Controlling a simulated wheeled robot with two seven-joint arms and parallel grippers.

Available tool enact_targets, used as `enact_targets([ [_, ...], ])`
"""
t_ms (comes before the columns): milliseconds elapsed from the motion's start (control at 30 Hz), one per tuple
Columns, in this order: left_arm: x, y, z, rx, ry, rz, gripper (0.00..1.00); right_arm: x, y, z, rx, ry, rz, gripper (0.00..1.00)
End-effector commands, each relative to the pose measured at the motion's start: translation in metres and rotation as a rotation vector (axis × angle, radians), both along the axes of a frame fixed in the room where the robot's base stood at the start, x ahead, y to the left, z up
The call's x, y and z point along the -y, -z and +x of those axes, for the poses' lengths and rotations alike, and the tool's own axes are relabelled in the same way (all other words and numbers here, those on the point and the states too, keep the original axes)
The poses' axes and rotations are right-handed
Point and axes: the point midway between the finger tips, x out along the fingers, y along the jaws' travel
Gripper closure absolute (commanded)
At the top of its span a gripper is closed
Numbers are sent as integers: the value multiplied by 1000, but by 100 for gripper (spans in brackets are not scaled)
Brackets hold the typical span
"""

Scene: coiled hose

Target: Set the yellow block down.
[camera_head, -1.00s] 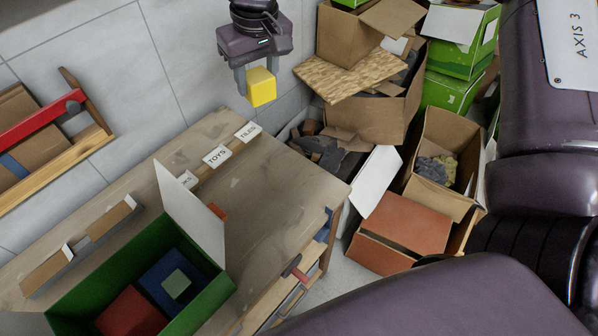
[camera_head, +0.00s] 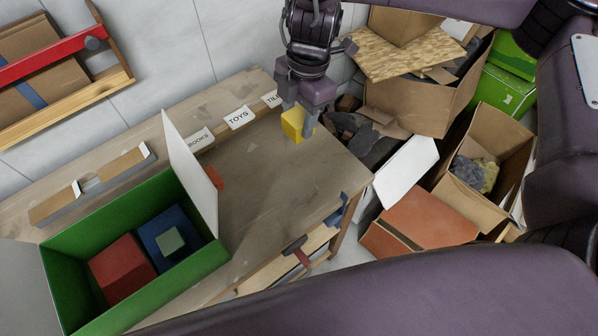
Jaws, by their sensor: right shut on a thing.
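The yellow block (camera_head: 292,123) is between the fingers of my right gripper (camera_head: 297,125), which is shut on it. The block appears over the back right part of the wooden table (camera_head: 275,185), near the label cards. I cannot tell whether it touches the tabletop. My left gripper is not in view.
A green box (camera_head: 60,265) on the table's left holds a red block (camera_head: 122,266), a blue block (camera_head: 158,231) and a small green block (camera_head: 170,240). Labels stand at the back edge, one reading TOYS (camera_head: 238,118). Cardboard boxes (camera_head: 420,95) crowd the right. The table's middle is clear.

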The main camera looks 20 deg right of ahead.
Motion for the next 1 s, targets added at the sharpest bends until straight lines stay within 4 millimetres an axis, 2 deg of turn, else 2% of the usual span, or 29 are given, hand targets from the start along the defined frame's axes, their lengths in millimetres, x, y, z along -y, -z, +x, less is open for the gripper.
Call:
enact_targets([
  [33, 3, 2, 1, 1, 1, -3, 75, 0, 15, -2, -9, 2, 0, 78],
  [300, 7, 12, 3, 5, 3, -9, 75, 0, 88, -3, -11, 6, 1, 78],
  [500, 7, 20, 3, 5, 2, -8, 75, 0, 132, -2, -7, 5, 0, 78],
  [733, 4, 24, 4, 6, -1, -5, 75, 0, 152, -1, -3, 4, 0, 78],
  [900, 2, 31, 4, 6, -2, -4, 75, 0, 177, -1, -4, 5, 1, 78],
  [1000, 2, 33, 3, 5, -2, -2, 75, 0, 184, -1, -3, 6, 0, 78],
])
